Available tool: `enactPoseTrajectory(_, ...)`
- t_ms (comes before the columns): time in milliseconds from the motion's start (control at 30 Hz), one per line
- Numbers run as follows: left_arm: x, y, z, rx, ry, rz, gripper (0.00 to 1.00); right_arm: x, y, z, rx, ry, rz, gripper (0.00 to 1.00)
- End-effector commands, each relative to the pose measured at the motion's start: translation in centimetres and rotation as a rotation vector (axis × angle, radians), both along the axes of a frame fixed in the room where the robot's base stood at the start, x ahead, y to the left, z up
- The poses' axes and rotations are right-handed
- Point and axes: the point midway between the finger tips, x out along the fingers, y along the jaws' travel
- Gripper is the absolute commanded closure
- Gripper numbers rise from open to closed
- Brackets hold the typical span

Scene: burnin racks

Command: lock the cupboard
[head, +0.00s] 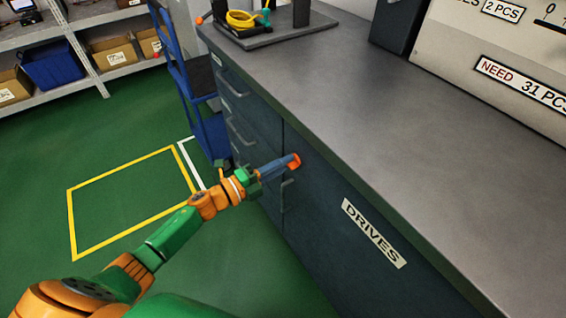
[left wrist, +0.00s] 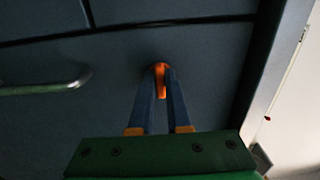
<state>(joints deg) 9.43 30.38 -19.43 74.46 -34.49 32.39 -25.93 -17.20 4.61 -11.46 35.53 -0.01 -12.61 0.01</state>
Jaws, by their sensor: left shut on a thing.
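The cupboard (head: 325,225) is the dark blue-grey door with the DRIVES label (head: 374,233), under the grey worktop. Its door looks shut. Its bar handle (head: 284,196) is just below my left gripper (head: 289,164); in the left wrist view the handle (left wrist: 45,87) lies to the left. My left gripper is shut on a small orange piece (head: 295,161) near the top of the door, seen between the fingertips in the left wrist view (left wrist: 160,80). It looks like a key or lock knob; the fingers hide most of it. My right gripper is not in view.
Drawers (head: 235,125) with bar handles are left of the door. The worktop (head: 370,95) overhangs close above my gripper. A blue trolley (head: 205,130) stands beyond the drawers. Green floor with a yellow-outlined square (head: 125,205) is clear. Shelving (head: 105,75) stands at the back left.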

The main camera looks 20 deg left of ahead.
Motion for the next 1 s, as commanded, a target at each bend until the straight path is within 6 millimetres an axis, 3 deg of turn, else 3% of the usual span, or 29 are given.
enactPoseTrajectory(400, 0.0, 0.0, 0.0, -0.007, 0.004, -0.001, 1.00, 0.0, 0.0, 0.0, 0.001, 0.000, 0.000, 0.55)
enactPoseTrajectory(433, 0.0, 0.0, 0.0, -0.007, 0.004, -0.001, 0.77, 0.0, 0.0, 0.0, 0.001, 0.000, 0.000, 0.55)
enactPoseTrajectory(500, 0.0, 0.0, 0.0, -0.006, 0.004, -0.001, 0.58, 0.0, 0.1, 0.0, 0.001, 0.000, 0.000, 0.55)
enactPoseTrajectory(533, 0.0, 0.0, 0.0, -0.006, 0.004, -0.001, 0.55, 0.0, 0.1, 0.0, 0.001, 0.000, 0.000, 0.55)
enactPoseTrajectory(833, -0.3, 0.2, 0.0, -0.004, 0.004, 0.000, 0.55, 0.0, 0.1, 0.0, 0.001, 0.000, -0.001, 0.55)
enactPoseTrajectory(1000, -3.0, 2.3, -0.2, -0.003, 0.009, 0.000, 0.55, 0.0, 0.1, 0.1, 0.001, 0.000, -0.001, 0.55)
